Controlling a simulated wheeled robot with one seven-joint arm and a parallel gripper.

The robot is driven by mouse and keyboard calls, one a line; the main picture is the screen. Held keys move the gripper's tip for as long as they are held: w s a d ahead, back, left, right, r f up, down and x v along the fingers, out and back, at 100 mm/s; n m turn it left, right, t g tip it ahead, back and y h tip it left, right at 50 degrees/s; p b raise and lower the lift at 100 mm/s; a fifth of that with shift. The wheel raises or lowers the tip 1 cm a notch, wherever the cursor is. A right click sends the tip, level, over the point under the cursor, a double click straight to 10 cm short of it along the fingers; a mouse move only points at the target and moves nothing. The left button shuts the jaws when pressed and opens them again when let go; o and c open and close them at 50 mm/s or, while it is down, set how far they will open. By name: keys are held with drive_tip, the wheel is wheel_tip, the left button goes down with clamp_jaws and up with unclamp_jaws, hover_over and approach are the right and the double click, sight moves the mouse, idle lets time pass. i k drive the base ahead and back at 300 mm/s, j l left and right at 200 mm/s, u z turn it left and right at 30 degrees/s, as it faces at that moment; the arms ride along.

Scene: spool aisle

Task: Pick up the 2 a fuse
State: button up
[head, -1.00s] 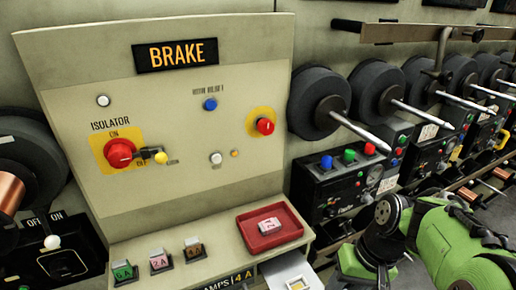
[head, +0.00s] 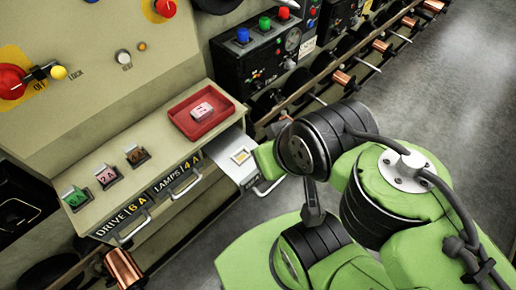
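A pink-and-white fuse (head: 202,110) lies in a red tray (head: 179,118) on the console ledge; its marking is too small to read surely. A pink block marked 2 A (head: 106,176) stands on the ledge between a green block (head: 76,198) and a brown block (head: 137,155). An open drawer (head: 228,166) under the tray shows a small white-and-yellow piece (head: 240,156) inside. My green and black arm is at the right, one green part close beside the drawer. My gripper's fingers do not show.
Closed drawers labelled DRIVE 6 A (head: 122,222) and LAMPS 4 A (head: 180,180) have protruding handles. A red isolator knob (head: 12,80) is on the panel at upper left. Spools and rods line the machines along the top. The grey floor (head: 440,110) at right is clear.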

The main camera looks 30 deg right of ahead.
sight(103, 173)
drive_tip(key=u, duration=1.35)
